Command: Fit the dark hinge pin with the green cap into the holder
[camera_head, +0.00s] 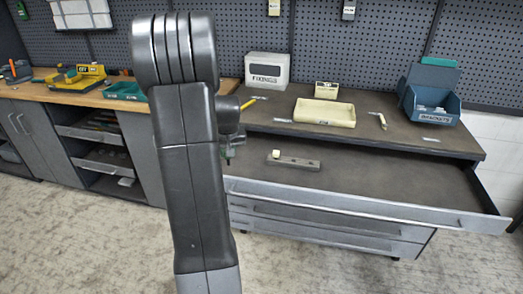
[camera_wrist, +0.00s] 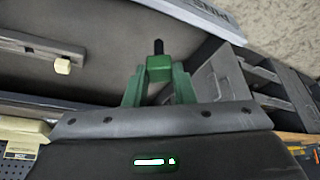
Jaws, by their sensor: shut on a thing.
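My gripper (camera_wrist: 158,70) has green fingers, shut on the green cap of the dark hinge pin (camera_wrist: 159,48). The dark shaft sticks out beyond the fingertips in the wrist view. In the head view my arm hides most of the gripper, which is near the left end of the open drawer. The holder appears to be the grey bar (camera_head: 300,163) lying in the drawer, with dark spots along its top. A cream block or cap (camera_head: 276,154) sits at its left end. The bar (camera_wrist: 25,42) and cream piece (camera_wrist: 62,66) also show in the wrist view, apart from the pin.
The open drawer (camera_head: 400,185) has bare floor right of the bar. On the worktop above stand a cream tray (camera_head: 324,113), a white FIXINGS box (camera_head: 267,70), a blue BRACKETS bin (camera_head: 431,103) and a small cream-coloured pin-like piece (camera_head: 382,121). A wooden bench with tools is at left.

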